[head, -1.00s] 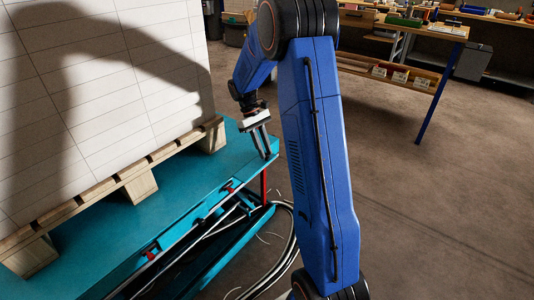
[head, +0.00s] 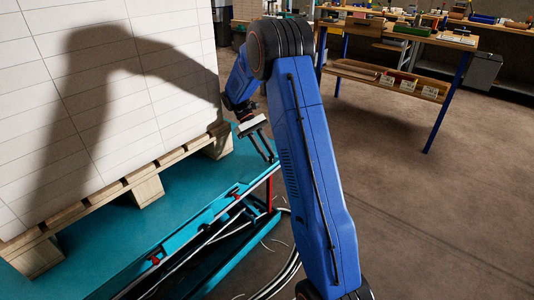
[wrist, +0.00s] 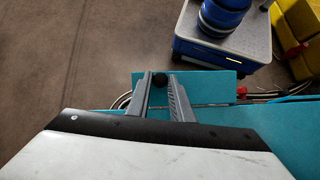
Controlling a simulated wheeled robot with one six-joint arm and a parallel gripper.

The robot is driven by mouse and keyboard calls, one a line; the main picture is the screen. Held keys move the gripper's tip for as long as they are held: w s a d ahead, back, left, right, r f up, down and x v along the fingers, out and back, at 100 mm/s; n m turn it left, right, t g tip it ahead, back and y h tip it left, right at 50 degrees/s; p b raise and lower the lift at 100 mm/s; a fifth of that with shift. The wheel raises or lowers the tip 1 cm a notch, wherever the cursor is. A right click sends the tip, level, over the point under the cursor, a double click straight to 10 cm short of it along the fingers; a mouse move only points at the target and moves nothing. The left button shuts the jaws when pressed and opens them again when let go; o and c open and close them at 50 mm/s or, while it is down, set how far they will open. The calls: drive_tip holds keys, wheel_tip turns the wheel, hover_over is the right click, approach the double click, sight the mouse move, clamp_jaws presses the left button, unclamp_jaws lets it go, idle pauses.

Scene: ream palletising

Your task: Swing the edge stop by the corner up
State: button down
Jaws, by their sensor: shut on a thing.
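In the head view my gripper (head: 270,155) points down at the far corner of the teal lift table (head: 185,200). The stop itself is hard to make out there, and I cannot tell its exact angle.
A tall white stack (head: 130,80) stands on a wooden pallet (head: 147,190) on the table. Cables (head: 285,275) lie on the floor beside it. A workbench (head: 400,35) stands at the back right. The floor to the right is clear.

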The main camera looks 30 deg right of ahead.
drive_tip(key=c, duration=1.6)
unclamp_jaws()
drive_tip(key=shift+o, duration=0.2)
wheel_tip(320, 180, up, 10)
